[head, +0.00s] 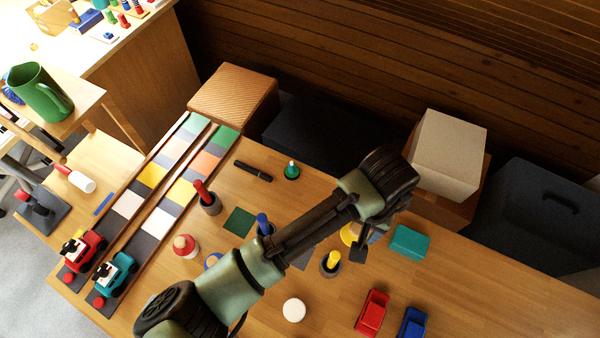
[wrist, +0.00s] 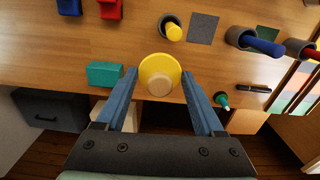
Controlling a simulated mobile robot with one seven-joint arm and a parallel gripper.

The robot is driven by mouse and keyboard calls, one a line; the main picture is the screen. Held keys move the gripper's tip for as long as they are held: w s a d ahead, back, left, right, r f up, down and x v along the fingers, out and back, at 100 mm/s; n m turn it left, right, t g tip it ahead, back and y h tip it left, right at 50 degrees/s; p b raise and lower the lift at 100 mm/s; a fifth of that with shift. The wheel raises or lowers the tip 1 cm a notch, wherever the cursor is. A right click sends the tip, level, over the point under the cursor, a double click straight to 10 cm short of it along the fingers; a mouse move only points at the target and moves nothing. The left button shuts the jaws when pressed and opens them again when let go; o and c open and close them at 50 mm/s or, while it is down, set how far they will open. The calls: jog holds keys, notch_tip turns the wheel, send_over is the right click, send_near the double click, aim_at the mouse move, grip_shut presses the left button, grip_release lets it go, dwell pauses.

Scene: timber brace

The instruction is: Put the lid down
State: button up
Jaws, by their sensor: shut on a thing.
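The lid is a yellow round piece with a tan knob-like middle (wrist: 159,84). In the wrist view my gripper (wrist: 160,76) has its two blue-grey fingers on either side of it, shut on it. The lid appears held above the wooden table. In the head view my gripper (head: 362,243) hangs over the right-middle of the table, partly behind my arm. A yellow edge of the lid (head: 347,235) shows there. A grey cup with a yellow peg (head: 331,262) stands close by and also shows in the wrist view (wrist: 173,31).
A teal block (head: 410,242) lies right of my gripper. Red (head: 372,312) and blue (head: 412,324) toy cars stand at the front. A white disc (head: 294,310) and a dark square (wrist: 203,28) lie nearby. Boxes (head: 449,155) stand behind the table. Table at right is clear.

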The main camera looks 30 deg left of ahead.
jog(key=w+f+b, duration=0.1)
jog(key=f+b, duration=0.3)
jog(key=b, duration=0.1)
jog(key=w+f+b, duration=0.1)
jog(key=f+b, duration=0.4)
jog(key=w+f+b, duration=0.2)
jog(key=f+b, duration=0.3)
jog(key=shift+d+b, duration=0.3)
jog(key=a+r+m+p, duration=0.3)
jog(key=a+r+p, duration=0.35)
jog(key=p, duration=0.25)
jog(key=s+a+f+p, duration=0.2)
jog(key=s+a, duration=0.3)
jog(key=s, duration=0.3)
jog(key=f, duration=0.5)
jog(key=shift+s+f, duration=0.2)
jog(key=shift+f, duration=2.3)
